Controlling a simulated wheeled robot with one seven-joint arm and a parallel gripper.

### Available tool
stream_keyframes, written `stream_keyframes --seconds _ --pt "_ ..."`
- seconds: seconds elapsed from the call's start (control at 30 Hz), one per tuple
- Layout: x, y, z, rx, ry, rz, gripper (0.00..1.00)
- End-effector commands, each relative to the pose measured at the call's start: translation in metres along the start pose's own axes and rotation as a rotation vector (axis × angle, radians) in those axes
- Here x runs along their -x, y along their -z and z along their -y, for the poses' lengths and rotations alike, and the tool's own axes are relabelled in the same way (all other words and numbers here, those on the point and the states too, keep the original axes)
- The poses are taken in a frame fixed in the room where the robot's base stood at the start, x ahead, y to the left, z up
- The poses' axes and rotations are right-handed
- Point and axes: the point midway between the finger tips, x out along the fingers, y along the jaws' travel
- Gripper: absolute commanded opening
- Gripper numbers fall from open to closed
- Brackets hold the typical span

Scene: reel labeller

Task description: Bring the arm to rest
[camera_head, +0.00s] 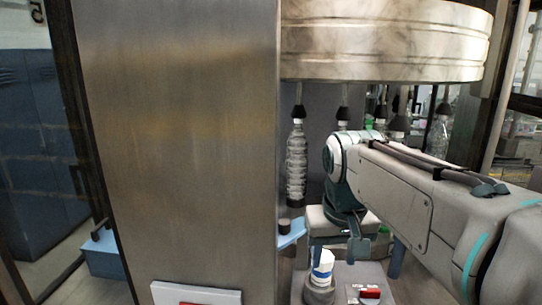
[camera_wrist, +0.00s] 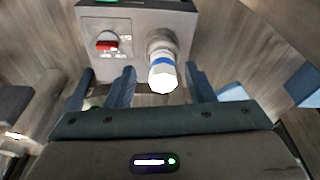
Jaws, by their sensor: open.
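My arm (camera_head: 420,205), white with teal parts, reaches in from the right in the head view and bends down at the wrist. My gripper (camera_head: 335,245) points down above a small grey panel. In the wrist view my gripper (camera_wrist: 160,84) is open, with blue fingers spread apart and nothing held. A white and blue knob-like piece (camera_wrist: 162,74) on a grey round post appears between the fingers in that view; contact cannot be told. The same piece (camera_head: 322,268) shows just below the gripper in the head view.
A red switch (camera_wrist: 107,42) sits on the grey panel (camera_wrist: 135,28) beside the post. A large steel column (camera_head: 180,140) stands left of the arm. A steel drum (camera_head: 390,40) hangs above, with clear bottles (camera_head: 296,165) under it close to the arm.

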Motion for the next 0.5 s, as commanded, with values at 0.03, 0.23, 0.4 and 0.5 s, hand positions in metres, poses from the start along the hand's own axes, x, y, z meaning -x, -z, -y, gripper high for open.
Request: stream_keyframes --seconds 0.03,0.23,0.4,0.5 --pt "-0.010 -0.014 -0.004 -0.007 -0.001 -0.010 0.49" --pt "-0.048 -0.062 -0.017 -0.026 -0.003 -0.059 0.49" --pt "-0.079 -0.100 -0.025 -0.040 -0.003 -0.095 0.49" --pt "-0.092 -0.115 -0.027 -0.046 -0.003 -0.110 0.49"
